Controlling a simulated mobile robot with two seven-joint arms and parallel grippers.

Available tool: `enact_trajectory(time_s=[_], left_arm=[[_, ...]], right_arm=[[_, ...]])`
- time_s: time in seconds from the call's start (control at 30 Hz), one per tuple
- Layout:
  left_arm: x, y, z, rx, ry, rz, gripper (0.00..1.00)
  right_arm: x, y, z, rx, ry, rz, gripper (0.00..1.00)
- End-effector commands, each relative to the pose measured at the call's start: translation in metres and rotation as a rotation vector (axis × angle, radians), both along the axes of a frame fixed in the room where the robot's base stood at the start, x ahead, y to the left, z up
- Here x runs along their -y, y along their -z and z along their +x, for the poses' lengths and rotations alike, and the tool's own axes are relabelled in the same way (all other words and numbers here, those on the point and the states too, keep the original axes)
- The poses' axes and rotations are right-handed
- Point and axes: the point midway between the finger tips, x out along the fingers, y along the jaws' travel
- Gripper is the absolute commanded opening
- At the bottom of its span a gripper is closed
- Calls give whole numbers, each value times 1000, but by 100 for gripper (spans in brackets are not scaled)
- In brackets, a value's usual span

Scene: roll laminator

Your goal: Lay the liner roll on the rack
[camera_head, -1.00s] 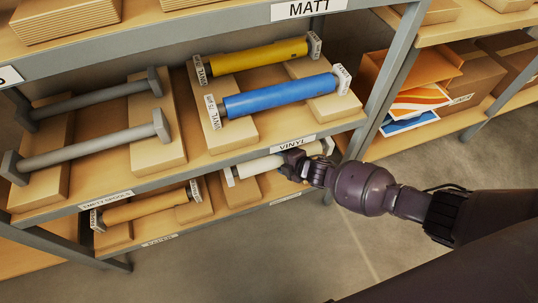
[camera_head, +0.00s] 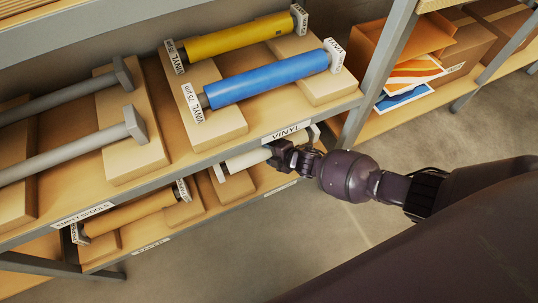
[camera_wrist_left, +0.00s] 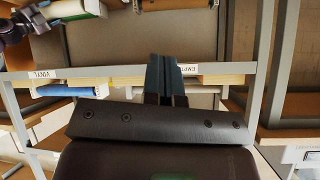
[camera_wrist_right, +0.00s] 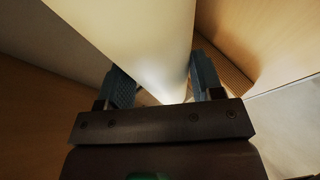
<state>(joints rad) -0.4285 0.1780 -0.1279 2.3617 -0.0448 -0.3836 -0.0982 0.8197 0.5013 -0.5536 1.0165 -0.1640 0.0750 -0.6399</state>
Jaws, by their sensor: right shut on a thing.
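The white roll, which I take as the liner roll (camera_head: 247,159), is at the lower tier of the shelf rack (camera_head: 208,161), partly hidden by the shelf above and my gripper. It also fills the middle of the right wrist view (camera_wrist_right: 140,45). My right gripper (camera_head: 282,155) is shut around it near its right end; in the right wrist view its fingers (camera_wrist_right: 160,80) lie on both sides of the roll. I cannot tell whether the roll touches the wooden block (camera_head: 234,187) below it. My left gripper (camera_wrist_left: 166,77) is shut and empty, facing the shelves.
A blue roll (camera_head: 268,80) and a yellow roll (camera_head: 235,38) lie on blocks on the tier above. Grey empty spools (camera_head: 70,152) lie to the left. A tan roll (camera_head: 130,213) shares the lower tier. A grey post (camera_head: 378,75) stands close right of my right gripper.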

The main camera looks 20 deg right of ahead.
Motion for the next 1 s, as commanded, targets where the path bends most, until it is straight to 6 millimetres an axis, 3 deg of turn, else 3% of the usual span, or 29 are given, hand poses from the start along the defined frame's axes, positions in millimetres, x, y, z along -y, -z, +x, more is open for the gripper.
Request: enact_trajectory(time_s=[0.03,0.13,0.63,0.67,0.8,1.0], left_arm=[[1,7,-2,-9,4,1,0],[1,7,-1,9,8,-1,0],[1,4,2,35,6,-8,0],[1,3,2,39,5,-8,0],[1,2,3,39,4,-8,0],[1,3,2,38,4,-8,0]], right_arm=[[-1,19,-5,-13,1,3,17],[-1,29,-5,-12,1,2,17],[-1,30,-1,-3,0,2,17],[0,31,-2,-4,1,0,64],[0,30,-1,-4,1,0,85],[0,30,-2,-4,1,0,86]])
